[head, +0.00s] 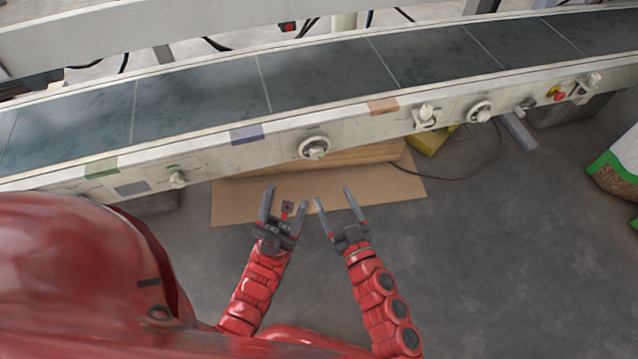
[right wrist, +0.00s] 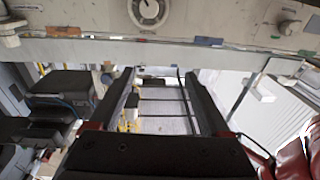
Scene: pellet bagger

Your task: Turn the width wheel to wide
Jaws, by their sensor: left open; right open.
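A round pale dial wheel (head: 313,148) with a central knob sits on the conveyor's front rail, between a blue and an orange patch. It also shows at the top of the right wrist view (right wrist: 149,10). A second similar wheel (head: 481,111) is further right; I cannot read which is the width wheel or their settings. My left gripper (head: 285,197) is open and empty, below and left of the middle wheel. My right gripper (head: 333,195) is open and empty below that wheel, apart from it. Its two fingers also show in the right wrist view (right wrist: 160,73).
The conveyor belt (head: 320,78) runs across above the grippers. Small knobs (head: 178,178) and a lever switch (head: 426,116) stick out of the rail, with a red button (head: 557,94) at right. Cardboard (head: 235,205) lies on the floor below. Floor at right is mostly clear.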

